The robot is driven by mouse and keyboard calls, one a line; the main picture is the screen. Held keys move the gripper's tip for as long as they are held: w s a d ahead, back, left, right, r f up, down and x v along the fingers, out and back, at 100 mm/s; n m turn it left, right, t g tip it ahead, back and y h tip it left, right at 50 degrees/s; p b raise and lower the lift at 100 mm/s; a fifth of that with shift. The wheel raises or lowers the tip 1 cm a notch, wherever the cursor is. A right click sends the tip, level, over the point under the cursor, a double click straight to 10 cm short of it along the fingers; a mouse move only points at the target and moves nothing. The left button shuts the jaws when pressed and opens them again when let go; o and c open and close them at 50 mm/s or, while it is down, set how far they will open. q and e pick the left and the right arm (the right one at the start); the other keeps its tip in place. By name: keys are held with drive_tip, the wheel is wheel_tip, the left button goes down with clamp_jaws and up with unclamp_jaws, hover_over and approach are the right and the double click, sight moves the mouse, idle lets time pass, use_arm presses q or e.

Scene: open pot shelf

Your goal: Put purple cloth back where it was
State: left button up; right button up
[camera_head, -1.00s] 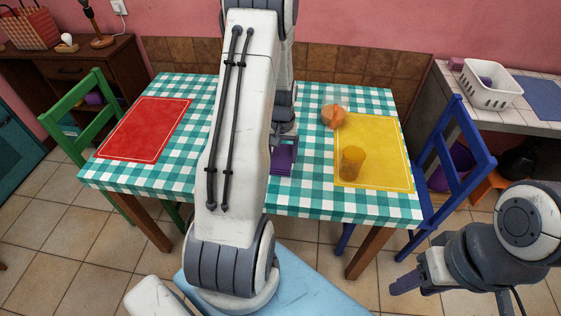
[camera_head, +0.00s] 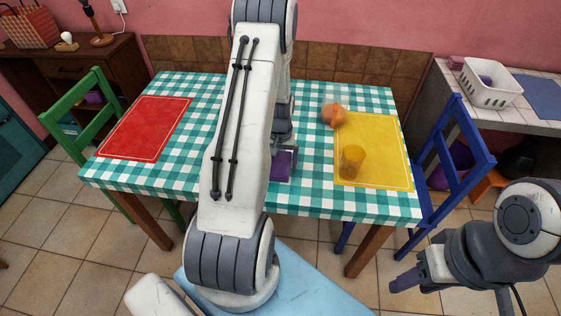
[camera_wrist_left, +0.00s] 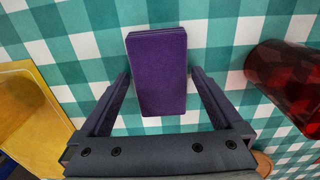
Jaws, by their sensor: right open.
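The purple cloth (camera_wrist_left: 160,72) is a flat, folded rectangle over the checkered tablecloth. In the head view it (camera_head: 285,164) shows just right of my left arm, near the table's middle. My left gripper (camera_wrist_left: 161,74) has its fingers wide apart, one along each long side of the cloth. My right gripper (camera_head: 404,277) is open and empty, low at the right, off the table. My left arm hides part of the table's middle.
A red glass (camera_wrist_left: 285,80) stands beside the cloth in the wrist view. On the right, a yellow mat (camera_head: 385,140) bears an orange cup (camera_head: 352,160). An orange round item (camera_head: 333,115) is by its corner. A red mat (camera_head: 145,128) lies bare at left.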

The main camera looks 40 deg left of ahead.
sight(280, 163)
use_arm(q)
drive_tip(key=shift+r, duration=0.1)
wheel_tip(280, 163, up, 12)
drive_tip(key=d+r+m, duration=0.3)
drive_tip(key=d+r, duration=0.2)
drive_tip(key=d, duration=0.8)
drive_tip(key=s+d+r+m, duration=0.3)
drive_tip(key=s+d, duration=0.2)
drive_tip(key=d, duration=0.3)
drive_tip(key=s+d+r+m, duration=0.2)
drive_tip(key=s+d+m, duration=0.15)
drive_tip(key=d, duration=0.45)
drive_tip(key=s+d+r+m+h, duration=0.1)
drive_tip(key=s+d+m, duration=0.3)
drive_tip(key=s, duration=0.8)
drive_tip(key=shift+s+d+r+b, duration=0.15)
drive_tip(key=shift+s+d+b, duration=0.15)
drive_tip(key=shift+d, duration=0.15)
drive_tip(key=shift+a, duration=0.1)
